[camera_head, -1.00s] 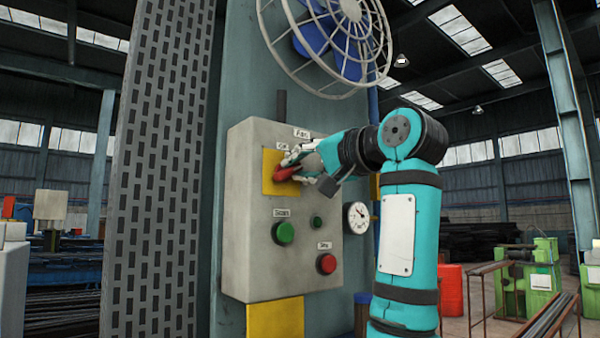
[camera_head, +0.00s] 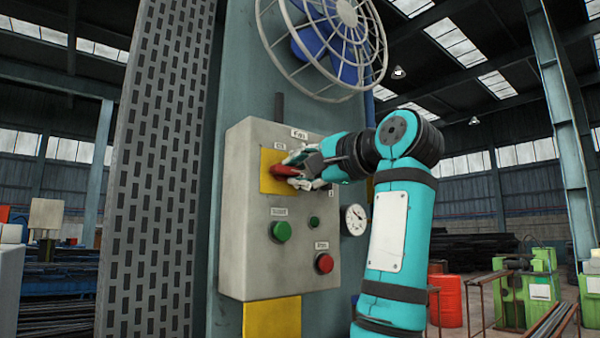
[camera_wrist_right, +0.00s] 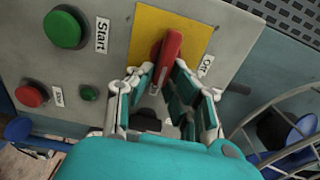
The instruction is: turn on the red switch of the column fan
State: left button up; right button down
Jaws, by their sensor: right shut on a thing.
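The red switch (camera_head: 285,170) is a handle on a yellow plate (camera_head: 269,183) at the top of the grey control box (camera_head: 255,275), under the column fan (camera_head: 325,40). My right gripper (camera_head: 297,172) is shut on the red switch, reaching in from the right. In the wrist view the fingers (camera_wrist_right: 160,80) sit on both sides of the red handle (camera_wrist_right: 171,48), with its outer part showing beyond them. An "Off" label (camera_wrist_right: 206,65) is beside the plate. My left gripper is out of view.
Below the switch are a green button (camera_head: 282,231), a red button (camera_head: 324,263) and a smaller green one (camera_head: 314,222). A round gauge (camera_head: 355,219) sticks out at the box's right. A perforated metal panel (camera_head: 155,180) stands on the left.

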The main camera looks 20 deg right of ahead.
jog(key=c, duration=1.3)
grip_release()
jog(key=shift+s+d, duration=0.15)
jog(key=shift+s, duration=0.05)
jog(key=v, duration=1.1)
jog(key=shift+s, duration=0.25)
